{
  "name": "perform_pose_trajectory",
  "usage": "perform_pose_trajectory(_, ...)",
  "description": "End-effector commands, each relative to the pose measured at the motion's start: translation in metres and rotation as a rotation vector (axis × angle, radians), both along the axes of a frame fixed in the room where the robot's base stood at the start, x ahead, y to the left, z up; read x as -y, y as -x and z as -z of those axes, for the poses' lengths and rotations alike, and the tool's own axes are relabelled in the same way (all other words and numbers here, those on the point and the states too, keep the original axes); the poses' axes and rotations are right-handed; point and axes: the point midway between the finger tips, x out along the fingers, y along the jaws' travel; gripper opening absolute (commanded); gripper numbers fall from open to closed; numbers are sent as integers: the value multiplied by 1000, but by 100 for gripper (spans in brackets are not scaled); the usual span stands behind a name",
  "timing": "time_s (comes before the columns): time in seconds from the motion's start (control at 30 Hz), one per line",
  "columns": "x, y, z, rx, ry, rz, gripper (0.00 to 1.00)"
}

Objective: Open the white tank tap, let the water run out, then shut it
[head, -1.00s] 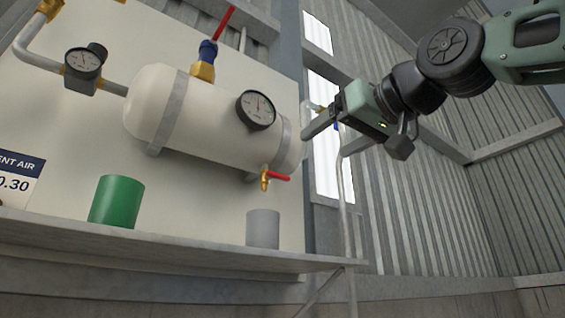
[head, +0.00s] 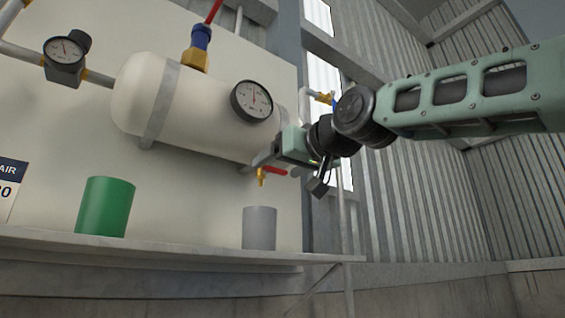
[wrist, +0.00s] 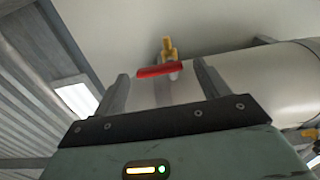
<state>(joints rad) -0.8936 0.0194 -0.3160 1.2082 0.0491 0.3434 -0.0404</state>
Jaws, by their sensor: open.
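The white tank (head: 190,105) is fixed to the pale panel and lies on its side. Its drain tap, a brass body (head: 261,176) with a red lever (head: 275,171), hangs under its right end above a grey cup (head: 260,228). My gripper (head: 262,160) is at the tank's right end, close to the tap. In the wrist view my gripper (wrist: 160,85) is open, with the red lever (wrist: 159,70) showing between its two fingertips and the brass tap body (wrist: 168,47) beyond. I cannot tell whether the fingers touch the lever. No water shows.
A green cup (head: 105,207) stands on the shelf (head: 160,240) left of the grey cup. A dial gauge (head: 252,101) sits on the tank front, and a blue-and-brass valve (head: 198,48) with a red handle is on top. A vertical pipe (head: 342,215) stands right of the panel.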

Motion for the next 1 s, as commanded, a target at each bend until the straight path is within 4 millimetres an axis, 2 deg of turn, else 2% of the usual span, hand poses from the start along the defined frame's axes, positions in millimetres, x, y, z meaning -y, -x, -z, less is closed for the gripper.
perform_pose_trajectory(0.13, 0, 0, 0, 0, 0, 0, 75)
perform_pose_trajectory(0.3, 0, 0, 0, 0, 0, 0, 30)
perform_pose_trajectory(0.67, 1, 0, 2, -23, -32, 2, 30)
perform_pose_trajectory(1.0, 1, -1, 6, -147, -216, 2, 30)
